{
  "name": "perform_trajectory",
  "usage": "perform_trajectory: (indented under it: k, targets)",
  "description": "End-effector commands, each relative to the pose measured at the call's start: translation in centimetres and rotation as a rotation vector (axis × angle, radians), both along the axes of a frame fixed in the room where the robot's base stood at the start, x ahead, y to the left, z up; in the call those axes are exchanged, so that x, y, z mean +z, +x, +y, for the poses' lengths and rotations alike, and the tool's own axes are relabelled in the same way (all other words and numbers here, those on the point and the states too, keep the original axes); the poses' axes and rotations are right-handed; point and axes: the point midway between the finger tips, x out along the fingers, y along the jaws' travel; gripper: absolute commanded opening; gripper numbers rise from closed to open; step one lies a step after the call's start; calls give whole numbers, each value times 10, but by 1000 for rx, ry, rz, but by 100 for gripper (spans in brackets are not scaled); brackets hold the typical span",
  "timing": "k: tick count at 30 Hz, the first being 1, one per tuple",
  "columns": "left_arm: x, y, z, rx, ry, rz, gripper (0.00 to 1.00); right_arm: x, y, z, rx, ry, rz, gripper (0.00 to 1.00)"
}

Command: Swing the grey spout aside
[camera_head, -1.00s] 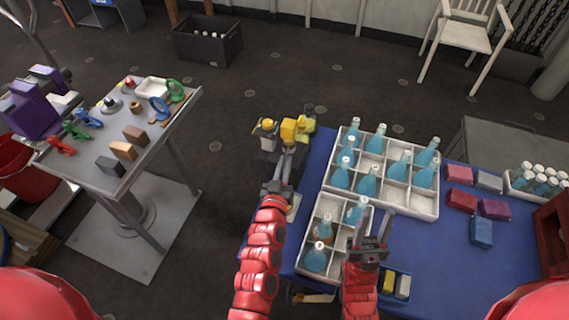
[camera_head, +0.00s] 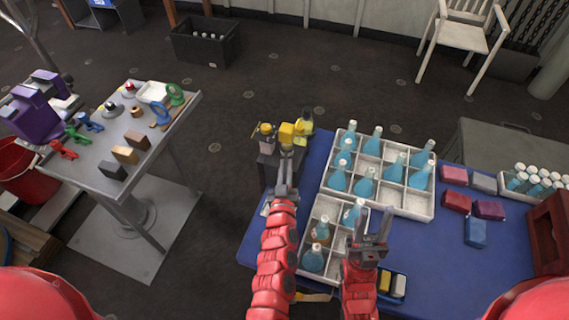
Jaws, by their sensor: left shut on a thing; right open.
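A dispenser-like unit with yellow parts (camera_head: 287,134) and a dark grey body (camera_head: 268,160) stands at the far left corner of the blue table (camera_head: 430,255). My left gripper (camera_head: 287,154) is in front of its yellow block, shut on a thin grey part that appears to be the grey spout. The fingers hide most of that part, so its exact angle cannot be told. My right gripper (camera_head: 375,226) is open and empty, fingers pointing away from me, over the table beside the smaller white bottle crate.
Pale blue bottles stand in a large white crate (camera_head: 432,207) and a smaller one (camera_head: 318,202), close right of my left arm. Coloured boxes (camera_head: 475,232) lie further right. A grey side table (camera_head: 85,170) stands left, across open floor.

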Motion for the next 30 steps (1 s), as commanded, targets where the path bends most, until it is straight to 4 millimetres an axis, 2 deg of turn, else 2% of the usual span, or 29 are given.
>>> perform_trajectory:
  k: [11, 12, 16, 26, 30]
  targets:
    - [-2, -1, -3, 11, 1, 3, 0, 2, 0, 0, 0, 0, 0, 41]
    - [-2, -1, -3, 11, 1, 3, 19, 2, 0, 0, 0, 0, 0, 41]
    - [-1, -1, -4, 10, 1, 1, 41, 2, 0, 0, 0, 0, 0, 41]
    - [1, -3, -4, 10, 1, 0, 41, 3, 0, 0, 0, 0, 0, 41]
    - [2, -19, -4, 9, 0, 1, 41, 10, 0, 0, 0, 0, 0, 41]
